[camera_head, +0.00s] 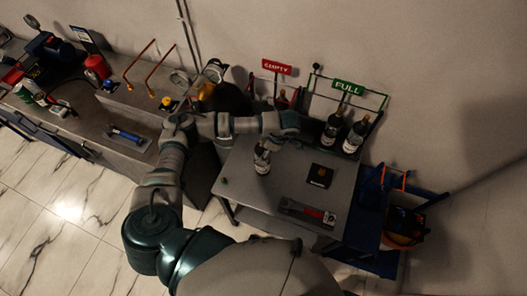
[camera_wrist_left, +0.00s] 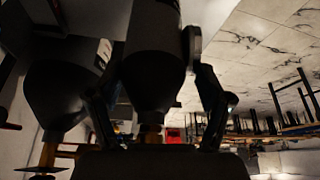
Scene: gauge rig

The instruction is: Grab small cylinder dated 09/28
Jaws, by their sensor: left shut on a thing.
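My left gripper (camera_head: 268,143) reaches over the grey table from the left. It is shut on a small dark cylinder (camera_head: 262,162) with a pale label, around its upper part. In the left wrist view the held cylinder (camera_wrist_left: 154,70) fills the space between the fingers, its narrow neck close to the palm. Two more small cylinders, a left one (camera_head: 332,130) and a right one (camera_head: 355,137), stand upright in the rack under the green FULL sign (camera_head: 348,87). No date is readable on any label. My right gripper is not in view.
The red EMPTY sign (camera_head: 277,67) marks another rack by the wall. A black box (camera_head: 320,175) and a grey tool with a red part (camera_head: 308,212) lie on the table (camera_head: 235,195). A large dark cylinder (camera_head: 225,98) stands behind my arm. A workbench (camera_head: 90,130) is at left.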

